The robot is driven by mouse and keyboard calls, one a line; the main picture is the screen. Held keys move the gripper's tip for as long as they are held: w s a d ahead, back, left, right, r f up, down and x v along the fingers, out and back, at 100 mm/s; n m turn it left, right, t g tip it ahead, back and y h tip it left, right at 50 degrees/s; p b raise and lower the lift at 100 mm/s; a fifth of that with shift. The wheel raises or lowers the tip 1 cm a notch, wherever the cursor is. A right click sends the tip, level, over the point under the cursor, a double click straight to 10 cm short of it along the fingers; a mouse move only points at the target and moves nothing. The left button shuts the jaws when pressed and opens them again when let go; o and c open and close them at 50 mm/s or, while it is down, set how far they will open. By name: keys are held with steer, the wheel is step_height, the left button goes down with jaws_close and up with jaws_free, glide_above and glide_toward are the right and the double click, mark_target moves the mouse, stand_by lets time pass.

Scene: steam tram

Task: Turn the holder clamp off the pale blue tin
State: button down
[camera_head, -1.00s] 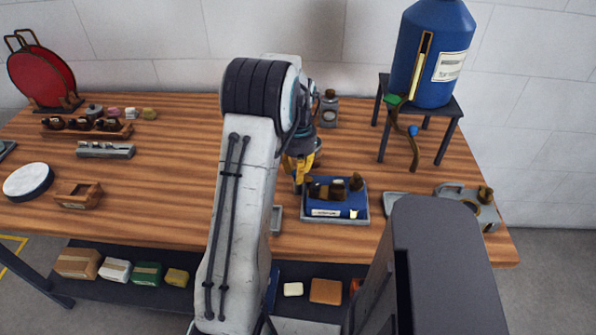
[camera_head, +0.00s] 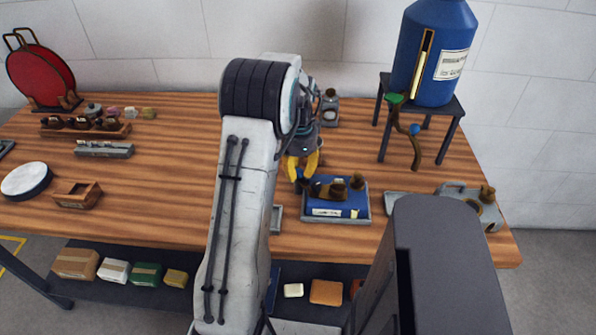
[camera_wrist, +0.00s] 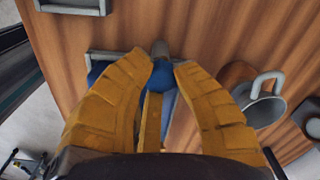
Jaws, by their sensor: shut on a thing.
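My gripper (camera_head: 301,170), with yellow fingers, points down at the left end of a blue block (camera_head: 352,207) in a grey tray (camera_head: 361,221). Dark brown fittings (camera_head: 338,189) stand on the block. In the wrist view, the fingers of my gripper (camera_wrist: 158,72) curve in around a small part at the block's end, which I take to be the holder clamp. The fingers hide most of that part. Blue shows between and beside the fingertips. I cannot pick out a separate pale blue tin; it may be this blue block, which looks a fuller blue.
A grey cast part (camera_head: 472,205) lies to the right of the tray. A blue tank (camera_head: 435,50) on a dark stand (camera_head: 459,113) is behind it. In the wrist view, a grey mug-like vessel (camera_wrist: 265,108) is near the right finger.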

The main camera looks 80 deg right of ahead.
mark_target(300, 171)
steer(key=m, duration=0.4)
steer(key=shift+s+m, duration=0.1)
steer(key=shift+m, duration=1.6)
steer(key=shift+f, duration=0.1)
steer(key=c, duration=1.3)
jaws_free()
steer(key=shift+s, duration=0.2)
steer(key=o, duration=0.3)
steer(key=shift+w, duration=0.1)
steer(key=shift+o, duration=0.2)
step_height(300, 171, up, 12)
